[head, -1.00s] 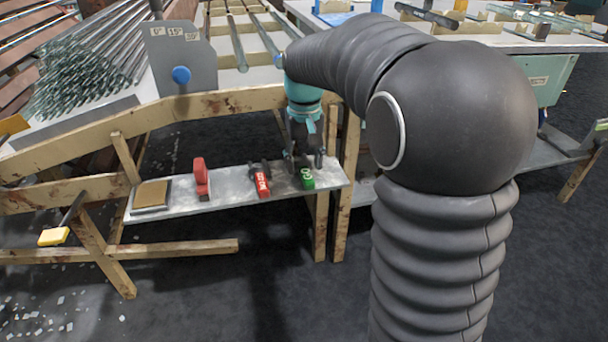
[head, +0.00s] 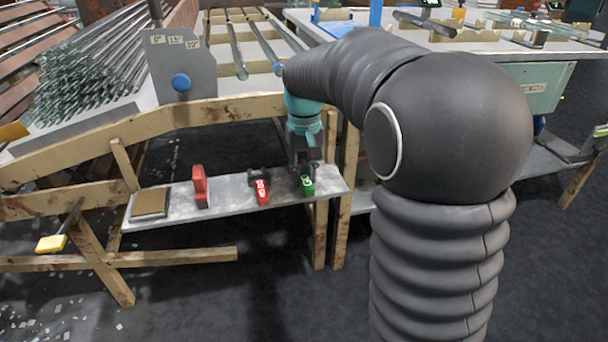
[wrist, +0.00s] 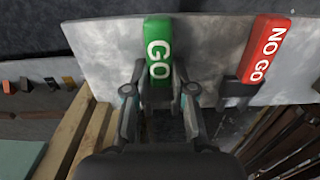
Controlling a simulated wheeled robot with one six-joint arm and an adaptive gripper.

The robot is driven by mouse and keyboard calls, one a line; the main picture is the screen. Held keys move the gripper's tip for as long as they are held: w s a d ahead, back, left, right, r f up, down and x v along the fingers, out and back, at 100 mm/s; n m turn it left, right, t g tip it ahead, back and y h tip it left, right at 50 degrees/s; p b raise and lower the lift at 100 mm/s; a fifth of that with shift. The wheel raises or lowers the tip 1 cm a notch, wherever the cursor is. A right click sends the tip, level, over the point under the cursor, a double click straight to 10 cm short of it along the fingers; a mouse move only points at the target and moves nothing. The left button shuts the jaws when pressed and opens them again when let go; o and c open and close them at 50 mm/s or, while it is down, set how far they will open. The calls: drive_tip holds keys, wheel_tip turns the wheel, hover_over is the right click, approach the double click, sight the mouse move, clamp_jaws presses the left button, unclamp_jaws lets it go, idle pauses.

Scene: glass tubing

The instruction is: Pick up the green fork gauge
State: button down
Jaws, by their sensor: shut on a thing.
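The green fork gauge (head: 308,186), marked GO, lies near the right end of the grey metal shelf. In the wrist view its green handle (wrist: 157,45) extends away from me, between my fingertips. My gripper (head: 305,174) is down at the shelf and shut on the gauge. In the wrist view my gripper (wrist: 161,80) has a finger on each side of the handle's near end. The gauge's fork end is hidden by my gripper. The gauge appears to be at shelf level; I cannot tell if it is lifted.
A red NO GO gauge (head: 262,190) lies just left of the green one; it also shows in the wrist view (wrist: 265,48). Further left on the shelf (head: 228,201) are a red tool (head: 200,186) and a brown pad (head: 150,203). Wooden bench legs (head: 346,190) stand close on the right.

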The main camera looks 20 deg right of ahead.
sight(305, 175)
wheel_tip(305, 175, up, 4)
drive_tip(key=shift+d+r+p, duration=0.15)
drive_tip(key=shift+r+p, duration=0.05)
drive_tip(key=shift+p, duration=0.35)
drive_tip(key=s+d+r+p, duration=0.1)
drive_tip(key=s+d+r, duration=0.5)
drive_tip(key=d, duration=0.3)
drive_tip(key=shift+s+r, duration=0.2)
drive_tip(key=shift+s, duration=0.3)
